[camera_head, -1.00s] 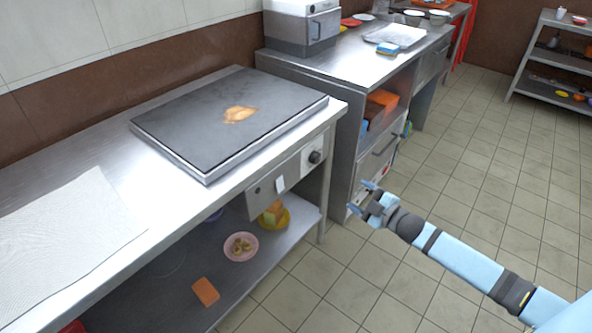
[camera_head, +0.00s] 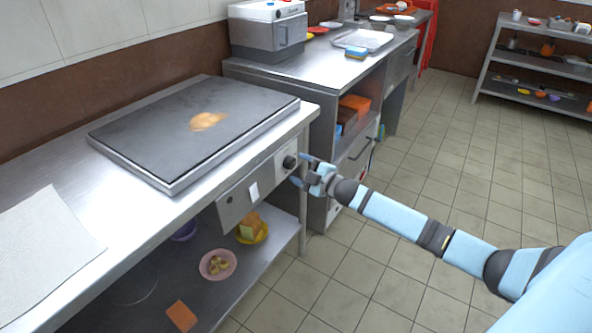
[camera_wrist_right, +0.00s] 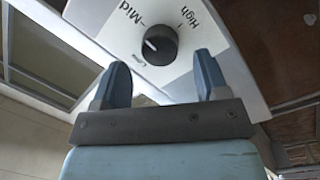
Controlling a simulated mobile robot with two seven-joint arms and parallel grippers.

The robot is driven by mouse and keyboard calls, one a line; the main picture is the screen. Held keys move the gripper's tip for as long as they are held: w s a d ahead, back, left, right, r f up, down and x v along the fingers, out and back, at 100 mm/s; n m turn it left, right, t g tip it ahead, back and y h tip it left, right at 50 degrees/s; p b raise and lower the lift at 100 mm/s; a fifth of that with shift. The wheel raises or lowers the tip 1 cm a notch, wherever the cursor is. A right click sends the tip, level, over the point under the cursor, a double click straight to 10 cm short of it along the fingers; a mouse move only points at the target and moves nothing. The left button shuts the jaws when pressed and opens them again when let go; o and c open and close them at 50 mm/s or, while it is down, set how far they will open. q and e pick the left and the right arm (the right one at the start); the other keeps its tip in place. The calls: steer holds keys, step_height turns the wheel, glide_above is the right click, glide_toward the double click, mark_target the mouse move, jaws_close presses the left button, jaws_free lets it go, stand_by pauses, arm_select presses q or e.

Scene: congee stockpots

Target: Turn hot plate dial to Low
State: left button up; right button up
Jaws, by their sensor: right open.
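The hot plate (camera_head: 165,128) is a dark flat slab with a brown patch, set on the steel counter. Its black dial (camera_head: 289,162) sits on the front panel below the counter edge. In the right wrist view the dial (camera_wrist_right: 160,45) is close, with the labels High, Mid and Low around it; its white pointer mark lies between Mid and Low. My right gripper (camera_head: 304,170) is open just in front of the dial. In the right wrist view its two blue fingers (camera_wrist_right: 160,82) stand apart, just short of the dial, with nothing between them. My left gripper is out of view.
A white mat (camera_head: 45,245) lies on the counter at left. A lower shelf holds a pink bowl (camera_head: 217,265) and an orange block (camera_head: 181,316). A second counter (camera_head: 285,70) stands behind, bearing a steel appliance (camera_head: 268,32).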

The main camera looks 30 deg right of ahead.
steer(key=shift+x, duration=0.9)
steer(key=shift+w, duration=0.2)
steer(key=c, duration=0.9)
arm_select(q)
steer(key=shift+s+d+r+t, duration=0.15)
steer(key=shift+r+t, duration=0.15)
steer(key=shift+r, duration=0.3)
arm_select(e)
steer(key=shift+a, duration=0.1)
steer(key=shift+c, duration=0.2)
